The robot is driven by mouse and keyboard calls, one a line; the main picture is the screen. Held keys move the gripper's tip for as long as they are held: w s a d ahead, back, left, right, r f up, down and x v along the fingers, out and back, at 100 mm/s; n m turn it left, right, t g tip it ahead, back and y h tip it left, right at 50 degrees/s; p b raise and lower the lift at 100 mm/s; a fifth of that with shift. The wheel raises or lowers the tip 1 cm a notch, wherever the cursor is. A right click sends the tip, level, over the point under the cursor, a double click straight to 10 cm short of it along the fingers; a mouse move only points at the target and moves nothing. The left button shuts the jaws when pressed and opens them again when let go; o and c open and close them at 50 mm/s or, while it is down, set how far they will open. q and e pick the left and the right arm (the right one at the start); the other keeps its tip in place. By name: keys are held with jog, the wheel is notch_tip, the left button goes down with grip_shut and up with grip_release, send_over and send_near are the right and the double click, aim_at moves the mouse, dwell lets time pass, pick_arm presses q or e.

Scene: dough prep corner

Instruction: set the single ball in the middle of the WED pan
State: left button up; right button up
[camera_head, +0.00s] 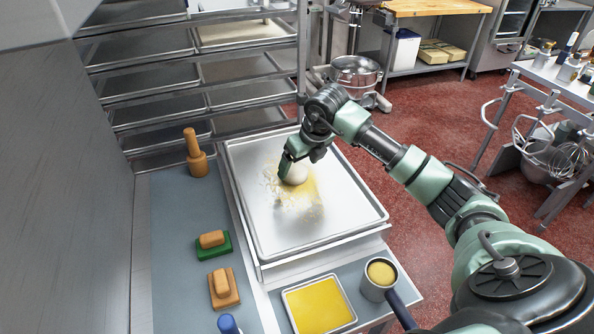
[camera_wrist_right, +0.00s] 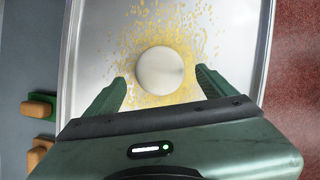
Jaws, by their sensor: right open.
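A pale round dough ball (camera_head: 296,174) sits on the large metal pan (camera_head: 262,232), on a scatter of yellow meal near the pan's middle. No WED label is readable on the pan. The ball also shows in the right wrist view (camera_wrist_right: 160,70), just ahead of and between the open fingers, with a gap on each side. My right gripper (camera_head: 287,164) is at the ball, and its fingers also show in the right wrist view (camera_wrist_right: 158,92). It is open and does not grip the ball. My left gripper is in no view.
A wooden pestle-like tool (camera_head: 195,155), a green-based block (camera_head: 213,243) and a wooden-handled block (camera_head: 223,286) stand left of the pan. A yellow-filled tray (camera_head: 318,304) and a cup of yellow meal (camera_head: 380,274) are in front. A tray rack (camera_head: 180,75) rises behind.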

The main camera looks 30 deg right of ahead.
jog(key=b+v, duration=0.1)
jog(key=v, duration=0.8)
